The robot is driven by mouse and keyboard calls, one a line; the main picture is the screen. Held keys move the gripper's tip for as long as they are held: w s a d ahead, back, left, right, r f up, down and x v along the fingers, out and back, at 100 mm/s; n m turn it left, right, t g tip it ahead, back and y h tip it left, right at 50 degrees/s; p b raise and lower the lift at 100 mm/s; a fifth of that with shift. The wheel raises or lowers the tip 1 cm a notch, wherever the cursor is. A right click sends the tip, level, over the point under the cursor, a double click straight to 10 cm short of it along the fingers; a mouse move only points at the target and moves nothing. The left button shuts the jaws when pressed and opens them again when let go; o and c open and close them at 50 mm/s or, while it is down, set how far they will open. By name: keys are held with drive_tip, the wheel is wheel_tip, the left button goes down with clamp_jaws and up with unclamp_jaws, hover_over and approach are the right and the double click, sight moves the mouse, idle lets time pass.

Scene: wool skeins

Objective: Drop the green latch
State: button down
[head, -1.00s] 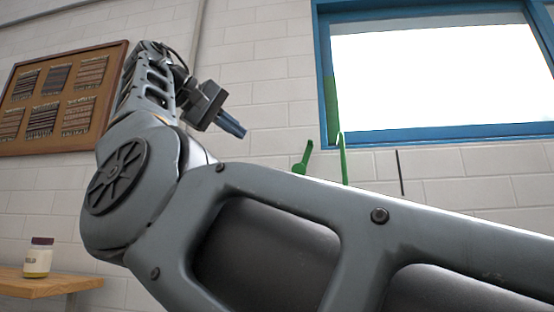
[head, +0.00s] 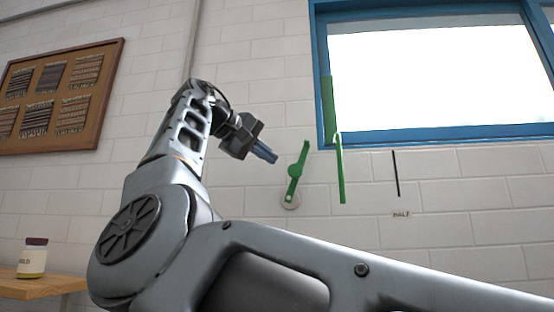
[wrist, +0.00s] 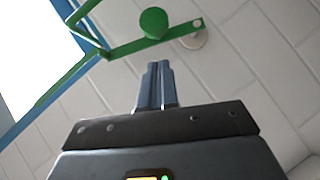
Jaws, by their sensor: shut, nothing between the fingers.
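The green latch (head: 297,170) is a bar with a round knob partway along it, mounted on the white brick wall by a pale round pivot at its lower end. It stands nearly upright, leaning a little right at the top. In the wrist view the latch (wrist: 170,38) crosses the top, its knob (wrist: 153,23) just beyond my fingertips. My gripper (head: 266,155) is shut and empty, left of the latch in the head view. Its closed fingers also show in the wrist view (wrist: 158,72), pointing towards the latch; I cannot tell whether they touch it.
Another green upright piece (head: 340,170) stands right of the latch, by the blue window frame (head: 430,136). A black line (head: 396,173) and a small label (head: 401,214) are further right. A jar (head: 33,258) stands on a wooden shelf (head: 40,287) at lower left.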

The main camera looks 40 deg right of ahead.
sight(296, 173)
drive_tip(key=shift+s+d+f, duration=0.8)
drive_tip(key=shift+s+d, duration=0.05)
drive_tip(key=shift+s, duration=0.15)
